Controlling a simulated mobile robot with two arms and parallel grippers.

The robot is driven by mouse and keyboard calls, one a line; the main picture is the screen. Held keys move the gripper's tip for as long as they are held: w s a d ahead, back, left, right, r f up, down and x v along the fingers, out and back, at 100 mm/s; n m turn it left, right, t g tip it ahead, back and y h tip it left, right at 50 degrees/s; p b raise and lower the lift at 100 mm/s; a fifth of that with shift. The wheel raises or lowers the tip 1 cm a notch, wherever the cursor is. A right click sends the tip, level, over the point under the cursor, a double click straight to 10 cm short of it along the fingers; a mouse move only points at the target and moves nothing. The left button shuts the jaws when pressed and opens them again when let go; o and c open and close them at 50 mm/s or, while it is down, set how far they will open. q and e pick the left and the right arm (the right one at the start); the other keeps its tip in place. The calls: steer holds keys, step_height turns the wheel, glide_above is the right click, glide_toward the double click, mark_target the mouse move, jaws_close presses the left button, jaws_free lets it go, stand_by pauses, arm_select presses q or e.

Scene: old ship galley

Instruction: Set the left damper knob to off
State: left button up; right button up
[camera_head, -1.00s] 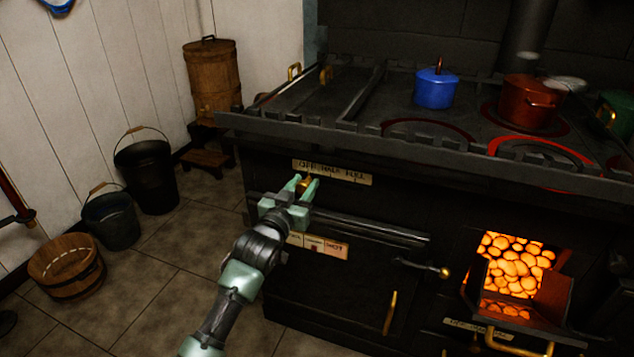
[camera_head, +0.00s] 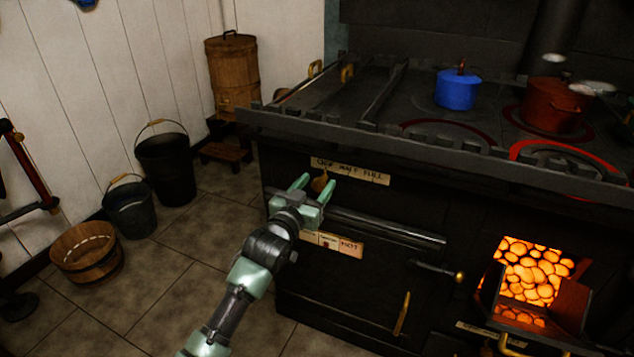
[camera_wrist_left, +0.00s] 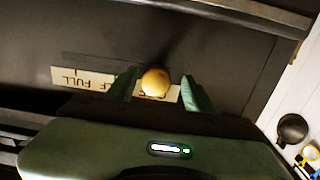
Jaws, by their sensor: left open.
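The left damper knob (camera_head: 319,183) is a small brass knob on the black stove front, just under a cream label plate (camera_head: 350,171) reading OFF, HALF, FULL. The knob is near the OFF end of the plate. My left gripper (camera_head: 318,186) is open, with one finger on each side of the knob. In the left wrist view the round knob (camera_wrist_left: 155,82) shows between the two open fingers (camera_wrist_left: 158,92), with a gap on each side; the label plate (camera_wrist_left: 85,80) appears upside down behind it. My right gripper is not in view.
A horizontal rail (camera_head: 385,228) runs just below the knob. The stove's raised top edge (camera_head: 370,138) juts out above. An open firebox (camera_head: 533,272) glows at the right. Buckets (camera_head: 165,168) stand at the left; the floor between is clear.

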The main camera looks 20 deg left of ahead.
arm_select(q)
steer(key=s, duration=0.6)
steer(key=shift+s+a+p, duration=0.2)
steer(key=shift+s+p, duration=0.2)
steer(key=shift+p, duration=0.05)
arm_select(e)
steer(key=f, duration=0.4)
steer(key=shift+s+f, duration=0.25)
